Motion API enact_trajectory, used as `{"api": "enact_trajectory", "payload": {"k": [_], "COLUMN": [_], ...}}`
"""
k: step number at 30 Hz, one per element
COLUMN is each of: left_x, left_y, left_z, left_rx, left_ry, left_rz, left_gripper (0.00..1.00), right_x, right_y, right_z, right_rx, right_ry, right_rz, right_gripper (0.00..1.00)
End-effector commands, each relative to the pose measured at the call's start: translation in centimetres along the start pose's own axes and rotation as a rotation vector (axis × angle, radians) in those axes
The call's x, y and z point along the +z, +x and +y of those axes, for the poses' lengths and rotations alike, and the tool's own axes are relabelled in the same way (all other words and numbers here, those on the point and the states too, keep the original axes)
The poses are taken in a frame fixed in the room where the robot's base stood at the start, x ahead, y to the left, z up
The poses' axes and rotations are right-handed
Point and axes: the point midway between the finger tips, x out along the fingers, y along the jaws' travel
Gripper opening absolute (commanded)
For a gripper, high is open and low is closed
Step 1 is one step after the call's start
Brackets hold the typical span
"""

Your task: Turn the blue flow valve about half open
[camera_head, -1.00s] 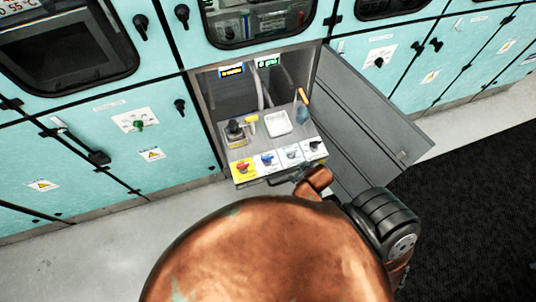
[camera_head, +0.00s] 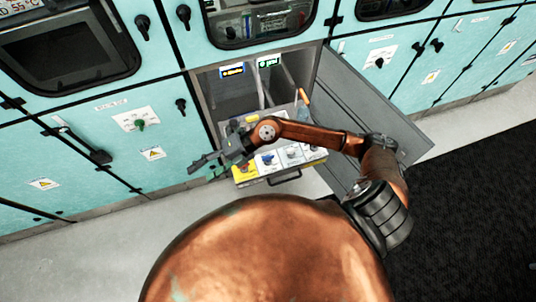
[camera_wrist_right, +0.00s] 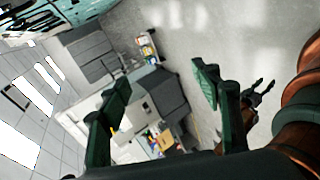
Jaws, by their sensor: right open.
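The blue flow valve (camera_head: 268,159) is a small blue knob on a white plate, on the front panel of the open cabinet bay. My right arm reaches across above the panel from the right. My right gripper (camera_head: 205,168) is left of the valve, apart from it, pointing left. In the right wrist view its two dark green fingers (camera_wrist_right: 162,85) are spread with nothing between them. A small dark claw (camera_wrist_right: 258,93) beside a copper arm link there may be my left gripper; its opening is unclear. The left gripper does not show in the head view.
A yellow plate (camera_head: 243,170) with a red knob is left of the valve, and white plates with other controls (camera_head: 292,153) are right of it. The grey cabinet door (camera_head: 385,112) stands open at right. Teal cabinets flank the bay. The floor (camera_head: 120,245) in front is clear.

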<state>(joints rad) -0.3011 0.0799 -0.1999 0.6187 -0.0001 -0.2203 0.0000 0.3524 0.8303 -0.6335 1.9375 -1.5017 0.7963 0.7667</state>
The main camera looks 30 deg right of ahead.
Motion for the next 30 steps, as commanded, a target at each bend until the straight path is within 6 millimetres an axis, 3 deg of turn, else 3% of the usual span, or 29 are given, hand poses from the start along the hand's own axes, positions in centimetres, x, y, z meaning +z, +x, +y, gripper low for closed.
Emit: {"api": "enact_trajectory", "payload": {"k": [1, 3, 6, 9, 12, 15, 30], "left_x": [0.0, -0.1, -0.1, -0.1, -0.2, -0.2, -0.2], "left_y": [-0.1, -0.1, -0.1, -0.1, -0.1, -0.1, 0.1], "left_z": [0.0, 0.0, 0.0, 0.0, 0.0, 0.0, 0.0], "left_rx": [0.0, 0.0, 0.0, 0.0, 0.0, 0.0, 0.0], "left_ry": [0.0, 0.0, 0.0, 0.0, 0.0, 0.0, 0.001], "left_rz": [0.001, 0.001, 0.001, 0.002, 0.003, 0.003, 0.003], "left_gripper": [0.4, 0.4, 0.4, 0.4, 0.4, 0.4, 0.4], "right_x": [0.8, 2.2, 4.8, 7.0, 8.2, 8.8, 9.4], "right_y": [-0.9, -3.2, -8.0, -12.6, -15.7, -16.8, -13.8], "right_z": [-4.0, -9.4, -15.2, -18.5, -20.1, -21.0, -26.9], "right_rx": [-0.18, -0.418, -0.708, -0.915, -1.034, -1.082, -1.085], "right_ry": [-0.046, -0.078, -0.085, -0.071, -0.055, -0.045, -0.045], "right_rz": [0.017, 0.022, -0.009, -0.055, -0.09, -0.106, -0.103], "right_gripper": [0.58, 0.58, 0.58, 0.58, 0.58, 0.58, 0.58]}}
